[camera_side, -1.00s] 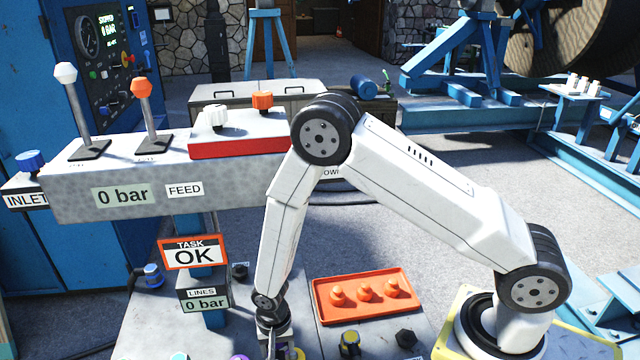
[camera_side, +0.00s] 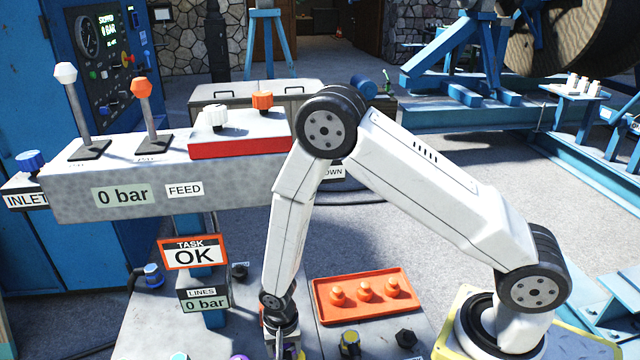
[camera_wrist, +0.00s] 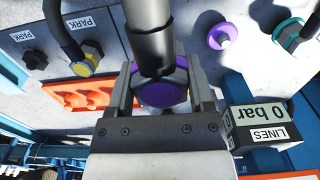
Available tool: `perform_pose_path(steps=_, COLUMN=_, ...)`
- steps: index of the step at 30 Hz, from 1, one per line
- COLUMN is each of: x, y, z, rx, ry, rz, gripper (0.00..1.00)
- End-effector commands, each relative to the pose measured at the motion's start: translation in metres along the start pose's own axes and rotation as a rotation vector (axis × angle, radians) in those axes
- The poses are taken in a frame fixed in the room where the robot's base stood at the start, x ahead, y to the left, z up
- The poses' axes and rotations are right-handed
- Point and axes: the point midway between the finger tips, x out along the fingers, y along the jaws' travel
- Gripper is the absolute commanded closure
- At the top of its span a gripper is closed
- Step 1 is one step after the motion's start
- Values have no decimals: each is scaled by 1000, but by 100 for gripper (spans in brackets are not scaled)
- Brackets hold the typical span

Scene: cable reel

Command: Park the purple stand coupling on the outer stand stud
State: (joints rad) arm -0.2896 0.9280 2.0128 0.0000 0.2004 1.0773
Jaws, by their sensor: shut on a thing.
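In the wrist view, my gripper (camera_wrist: 160,98) is shut on the purple coupling (camera_wrist: 162,94), whose thick black hose rises toward the camera. The outer stand stud appears as a bare black hex stud (camera_wrist: 35,60) beside a PARK label, left of the gripper; it also shows in the side view (camera_side: 405,338). The coupling is apart from it. A yellow coupling (camera_wrist: 85,66) with a hose sits at the other PARK spot, between that stud and the gripper. In the side view my gripper (camera_side: 283,345) is left of both, its jaws cut by the lower edge.
An orange tray (camera_side: 318,286) with several orange caps lies behind the studs. A purple ring fitting (camera_wrist: 217,38) and a teal coupling (camera_wrist: 288,36) lie to the right in the wrist view. The LINES sign box (camera_wrist: 262,125) is close to the gripper's right.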

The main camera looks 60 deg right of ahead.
Motion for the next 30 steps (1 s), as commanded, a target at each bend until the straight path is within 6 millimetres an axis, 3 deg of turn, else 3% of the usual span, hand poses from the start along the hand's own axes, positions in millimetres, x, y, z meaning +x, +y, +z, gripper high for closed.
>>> perform_pose_path(steps=5, x=1, y=8, z=-8, rx=30, ry=0, rz=0, gripper=100)
perform_pose_path(steps=11, x=5, y=32, z=-29, rx=110, ry=-1, rz=2, gripper=100)
perform_pose_path(steps=21, x=14, y=98, z=-70, rx=318, ry=-1, rz=1, gripper=100)
perform_pose_path(steps=30, x=20, y=163, z=-92, rx=510, ry=-1, rz=1, gripper=100)
